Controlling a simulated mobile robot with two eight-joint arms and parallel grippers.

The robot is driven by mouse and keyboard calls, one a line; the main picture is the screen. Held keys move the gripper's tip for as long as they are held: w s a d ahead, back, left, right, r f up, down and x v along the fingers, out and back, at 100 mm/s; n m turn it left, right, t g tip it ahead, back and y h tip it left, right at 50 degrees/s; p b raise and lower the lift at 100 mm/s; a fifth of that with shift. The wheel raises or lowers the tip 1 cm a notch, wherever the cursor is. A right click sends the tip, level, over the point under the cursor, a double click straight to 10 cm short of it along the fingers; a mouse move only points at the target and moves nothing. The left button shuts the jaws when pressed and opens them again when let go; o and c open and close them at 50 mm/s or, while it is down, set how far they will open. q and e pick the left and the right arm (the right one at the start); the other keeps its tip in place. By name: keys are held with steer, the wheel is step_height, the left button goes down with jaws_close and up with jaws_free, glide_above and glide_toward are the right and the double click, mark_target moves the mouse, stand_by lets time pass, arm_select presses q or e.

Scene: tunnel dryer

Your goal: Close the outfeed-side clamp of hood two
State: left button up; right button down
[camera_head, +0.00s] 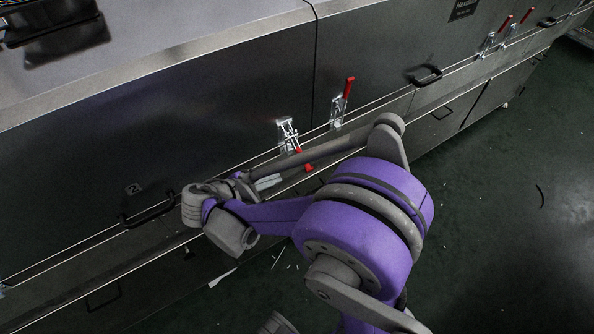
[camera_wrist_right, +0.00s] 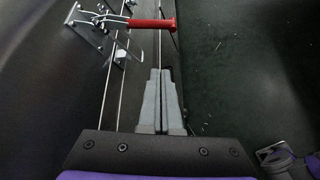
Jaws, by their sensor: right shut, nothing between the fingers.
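Hood two is the dark steel panel (camera_head: 110,150) marked "2" at the left of the head view. A silver toggle clamp (camera_head: 288,132) sits near its right end. The clamp's red handle (camera_head: 308,168) points down and outward, partly hidden behind my arm link. In the wrist view the red handle (camera_wrist_right: 152,24) sticks out sideways from the clamp's metal linkage (camera_wrist_right: 100,20). My right gripper (camera_head: 272,181) is shut and empty, below and left of the handle. In the wrist view its fingertips (camera_wrist_right: 160,72) point toward the handle, with a gap between. My left gripper is out of view.
Right of the seam, another clamp (camera_head: 337,112) has its red handle upright. More clamps (camera_head: 488,42) stand farther right. Black bar handles (camera_head: 425,76) and (camera_head: 147,214) project from the panels. The dark green floor (camera_head: 500,180) is open at right.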

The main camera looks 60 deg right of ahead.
mark_target(299, 151)
steer(key=shift+w+d+f+g+h, duration=0.3)
steer(key=shift+d+h, duration=0.15)
steer(key=shift+h, duration=0.15)
steer(key=b+x, duration=0.2)
steer(key=x, duration=0.8)
steer(key=r, duration=0.1)
steer(key=a+r+p, duration=0.1)
steer(key=s+r, duration=0.1)
steer(key=shift+s+a+r, duration=0.1)
steer(key=shift+a+r, duration=0.1)
steer(key=shift+r, duration=0.2)
steer(key=shift+d+n, duration=0.1)
steer(key=shift+n, duration=0.2)
